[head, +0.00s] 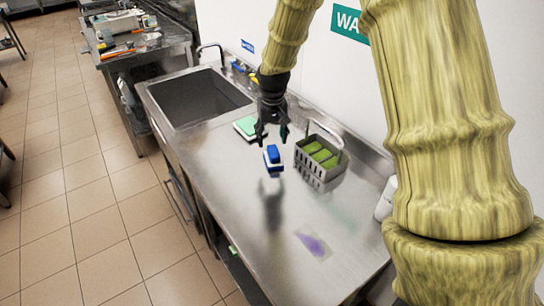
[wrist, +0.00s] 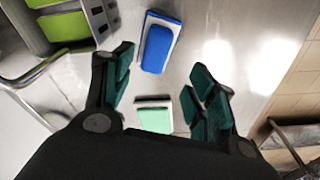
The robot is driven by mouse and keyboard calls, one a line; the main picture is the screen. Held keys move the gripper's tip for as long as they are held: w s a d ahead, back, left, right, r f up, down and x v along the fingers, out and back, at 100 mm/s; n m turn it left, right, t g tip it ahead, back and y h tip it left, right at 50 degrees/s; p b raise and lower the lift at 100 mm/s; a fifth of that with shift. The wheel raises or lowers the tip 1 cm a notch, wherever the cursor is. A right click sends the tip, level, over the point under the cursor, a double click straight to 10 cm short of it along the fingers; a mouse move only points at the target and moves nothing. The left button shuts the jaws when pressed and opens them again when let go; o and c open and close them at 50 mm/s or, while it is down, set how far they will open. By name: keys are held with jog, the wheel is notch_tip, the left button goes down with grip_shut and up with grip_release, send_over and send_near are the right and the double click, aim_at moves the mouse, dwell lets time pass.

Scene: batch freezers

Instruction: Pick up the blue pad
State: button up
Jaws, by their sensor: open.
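The blue pad (head: 273,154) has a white lower layer and lies on the steel counter, left of the grey caddy. It also shows in the wrist view (wrist: 158,48), beyond my fingertips and roughly between their lines. My gripper (head: 271,134) is above the counter near the blue pad, fingers pointing down. In the wrist view my gripper (wrist: 160,85) has its green-padded fingers spread wide with nothing between them. I cannot tell the exact height of the fingertips over the pad.
A grey caddy (head: 333,150) with green pads (head: 318,151) stands just right of the blue pad. A green and white pad (head: 246,126) lies near the sink (head: 200,97). A purple patch (head: 313,244) marks the front counter. The wall runs behind; the counter's front is mostly clear.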

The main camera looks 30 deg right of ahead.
aim_at(273, 150)
jog(key=shift+f, duration=1.1)
jog(key=shift+d+f+p, duration=0.3)
jog(key=shift+f+p, duration=0.45)
jog(key=shift+p, duration=0.15)
jog(key=shift+d+f+p, duration=0.15)
jog(key=shift+f+p, duration=0.25)
jog(key=shift+f, duration=0.55)
jog(key=shift+w+f, duration=0.15)
jog(key=shift+f, duration=0.75)
jog(key=c, duration=1.2)
jog(key=shift+r, duration=0.1)
